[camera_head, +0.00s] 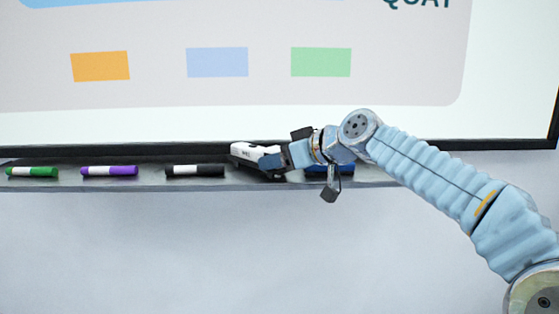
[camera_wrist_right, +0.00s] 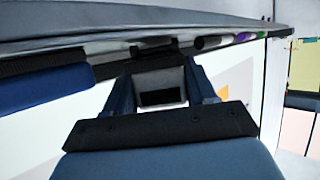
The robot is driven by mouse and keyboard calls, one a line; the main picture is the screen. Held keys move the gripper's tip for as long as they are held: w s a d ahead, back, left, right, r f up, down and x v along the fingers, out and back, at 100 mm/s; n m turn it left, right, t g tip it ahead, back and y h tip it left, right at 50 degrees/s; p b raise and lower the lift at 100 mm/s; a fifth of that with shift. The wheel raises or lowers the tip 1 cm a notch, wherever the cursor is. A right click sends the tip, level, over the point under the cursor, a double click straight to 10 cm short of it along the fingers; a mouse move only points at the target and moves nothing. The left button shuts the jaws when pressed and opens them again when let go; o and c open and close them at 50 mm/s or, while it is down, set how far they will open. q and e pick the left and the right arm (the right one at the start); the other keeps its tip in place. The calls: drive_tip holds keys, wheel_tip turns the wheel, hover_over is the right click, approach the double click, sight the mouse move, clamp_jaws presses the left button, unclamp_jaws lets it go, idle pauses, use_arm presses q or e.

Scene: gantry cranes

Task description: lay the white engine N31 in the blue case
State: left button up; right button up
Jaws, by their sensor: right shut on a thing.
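A white block with a black lower part (camera_head: 248,153) is at the tray in the head view. Its dark lettering is too small to read, so I cannot confirm it is engine N31. My right gripper (camera_head: 272,163) is shut on its right end. In the right wrist view the white block (camera_wrist_right: 160,82) sits between the two fingers (camera_wrist_right: 162,88). A blue block with a dark side (camera_head: 343,170) is on the tray just right, partly behind my wrist; it also shows in the right wrist view (camera_wrist_right: 45,88). No open blue case is recognisable. My left gripper is out of view.
A narrow grey tray (camera_head: 140,187) runs under a whiteboard (camera_head: 200,122). Green (camera_head: 33,172), purple (camera_head: 109,171) and black (camera_head: 195,171) markers lie on it to the left. The board stands close behind the tray. The space in front of it is clear.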

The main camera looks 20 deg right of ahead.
drive_tip(key=o, duration=0.9)
drive_tip(key=shift+f, duration=0.2)
drive_tip(key=o, duration=0.5)
drive_tip(key=shift+r, duration=0.1)
drive_tip(key=shift+c, duration=0.2)
